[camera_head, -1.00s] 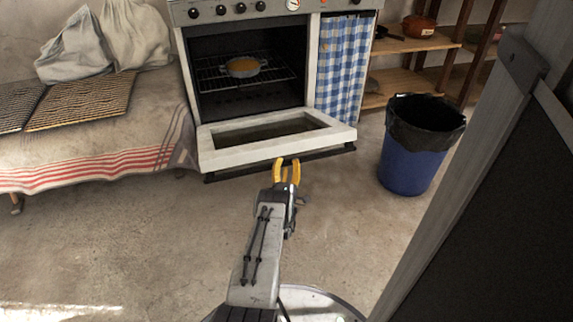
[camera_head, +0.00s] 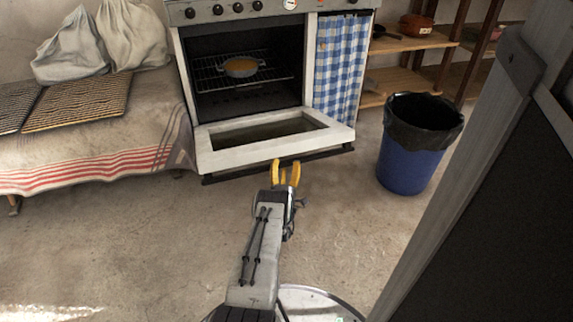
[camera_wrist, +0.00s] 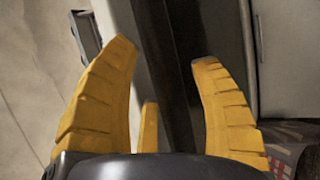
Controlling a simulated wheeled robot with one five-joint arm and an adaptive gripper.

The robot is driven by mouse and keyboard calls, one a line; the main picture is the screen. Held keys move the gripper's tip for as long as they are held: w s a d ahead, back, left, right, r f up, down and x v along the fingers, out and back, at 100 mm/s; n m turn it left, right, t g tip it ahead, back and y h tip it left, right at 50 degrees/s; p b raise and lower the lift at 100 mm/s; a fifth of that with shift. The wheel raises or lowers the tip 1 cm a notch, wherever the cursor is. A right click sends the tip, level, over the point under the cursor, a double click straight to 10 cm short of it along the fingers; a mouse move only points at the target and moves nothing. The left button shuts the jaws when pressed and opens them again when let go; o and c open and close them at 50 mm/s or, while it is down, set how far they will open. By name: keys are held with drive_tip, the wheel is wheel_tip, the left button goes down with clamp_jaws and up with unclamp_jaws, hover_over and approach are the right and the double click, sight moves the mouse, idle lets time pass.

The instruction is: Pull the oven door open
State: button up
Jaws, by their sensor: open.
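The oven (camera_head: 249,98) stands at the back centre with its cavity exposed. Its white-framed door (camera_head: 225,157) is folded down, about level, and juts out toward me. Inside the oven a pan with yellowish food (camera_head: 241,67) sits on a wire rack. My gripper (camera_head: 286,166) has yellow fingers, apart and with nothing seen held, just in front of the door's front edge in the head view. In the wrist view my gripper (camera_wrist: 165,65) shows its fingers spread, with a pale panel and dark strip beyond them; I cannot tell whether they touch the door.
A blue bin (camera_head: 410,160) with a black liner stands right of the oven. A cloth-covered bench (camera_head: 90,130) with sacks and racks is at left. A tall dark panel (camera_head: 490,210) blocks the near right. The floor (camera_head: 130,235) at left front is clear.

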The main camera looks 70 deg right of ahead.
drive_tip(key=v, duration=0.6)
drive_tip(key=shift+s+a, duration=0.15)
drive_tip(key=shift+a, duration=0.15)
drive_tip(key=shift+a, duration=0.1)
idle(0.5)
